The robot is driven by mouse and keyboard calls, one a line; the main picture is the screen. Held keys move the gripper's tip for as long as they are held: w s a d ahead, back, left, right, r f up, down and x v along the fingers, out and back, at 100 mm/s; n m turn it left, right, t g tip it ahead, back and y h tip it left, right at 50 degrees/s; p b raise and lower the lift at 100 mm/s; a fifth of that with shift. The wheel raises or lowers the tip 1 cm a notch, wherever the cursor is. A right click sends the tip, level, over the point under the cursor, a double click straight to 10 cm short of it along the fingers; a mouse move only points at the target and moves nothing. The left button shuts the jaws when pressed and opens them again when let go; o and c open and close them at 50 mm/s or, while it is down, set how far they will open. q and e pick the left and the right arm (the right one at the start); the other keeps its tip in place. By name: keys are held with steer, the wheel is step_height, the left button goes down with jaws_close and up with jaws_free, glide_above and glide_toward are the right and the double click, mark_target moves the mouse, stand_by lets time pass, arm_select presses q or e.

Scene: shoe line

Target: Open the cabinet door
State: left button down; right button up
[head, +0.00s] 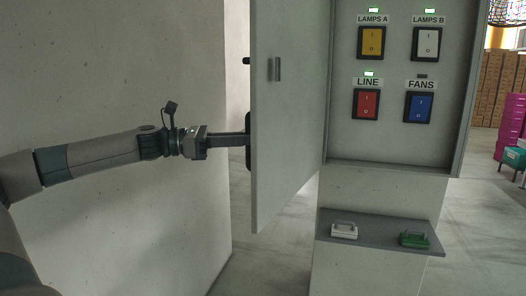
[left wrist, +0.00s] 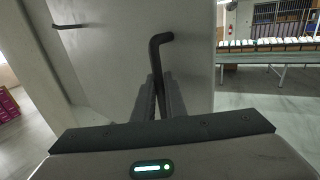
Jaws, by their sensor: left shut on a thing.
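The grey cabinet door (head: 290,130) stands swung wide open, to the left of the cabinet (head: 395,150). My left gripper (head: 243,140) reaches in from the left to the door's outer side, and its fingertips are partly hidden by the door edge. In the left wrist view, my left gripper (left wrist: 160,103) is shut on a black bent door handle (left wrist: 160,48), whose upper end shows above the fingers. The open cabinet shows a yellow switch (head: 371,42), a white switch (head: 426,43), a red switch (head: 366,104) and a blue switch (head: 418,107). My right gripper is not in view.
A shelf (head: 375,232) below the cabinet holds a white padlock-like item (head: 344,231) and a green one (head: 414,240). A pale wall (head: 120,70) stands close at left. Pink boxes (head: 510,125) stand at far right.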

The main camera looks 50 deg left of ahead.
arm_select(q)
steer(key=a+m+g+h+b, duration=0.1)
steer(key=a+b, duration=0.1)
steer(key=a, duration=0.5)
steer(key=shift+s+a+r+m+g+h, duration=0.25)
steer(key=shift+s+m+g+h, duration=0.05)
steer(key=shift+s+g+h, duration=0.1)
steer(key=shift+f, duration=0.1)
steer(key=c, duration=1.8)
jaws_free()
steer(key=shift+d, duration=0.15)
steer(key=shift+w+d+f, duration=0.1)
steer(key=shift+w+f, duration=0.05)
steer(key=shift+w, duration=0.05)
steer(key=shift+s, duration=0.1)
